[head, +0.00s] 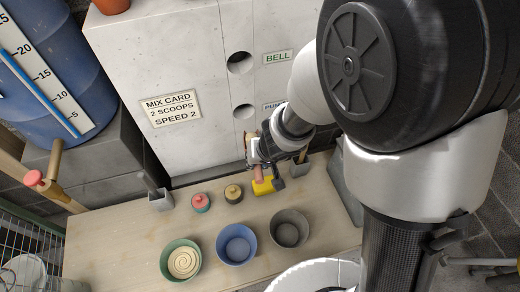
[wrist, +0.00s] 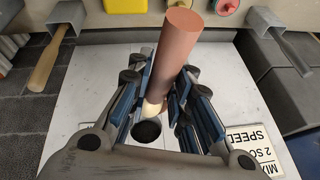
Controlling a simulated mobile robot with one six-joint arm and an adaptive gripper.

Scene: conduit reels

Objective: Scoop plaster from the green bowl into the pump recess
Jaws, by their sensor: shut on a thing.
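The green bowl (head: 190,267) stands at the front left of the bench with swirled cream plaster (head: 184,262) in it. The pump recess (head: 243,111) is the lower dark round hole in the pale wall block, beside a partly hidden label (head: 271,107). My gripper (head: 257,153) is in front of the wall block, below that recess. It is shut on a reddish-brown cylindrical handle (wrist: 174,52), whose pale cream end (wrist: 153,107) points towards the wall. In the wrist view a dark round hole (wrist: 147,131) shows just beyond that end; whether they touch is unclear.
A blue bowl (head: 237,244) and a grey bowl (head: 290,229) stand right of the green one. Red-lidded (head: 201,202) and yellow-lidded (head: 233,193) pots, a yellow block (head: 263,187) and tool holders (head: 161,201) line the back. The bell recess (head: 240,63) is above. The bench's left is clear.

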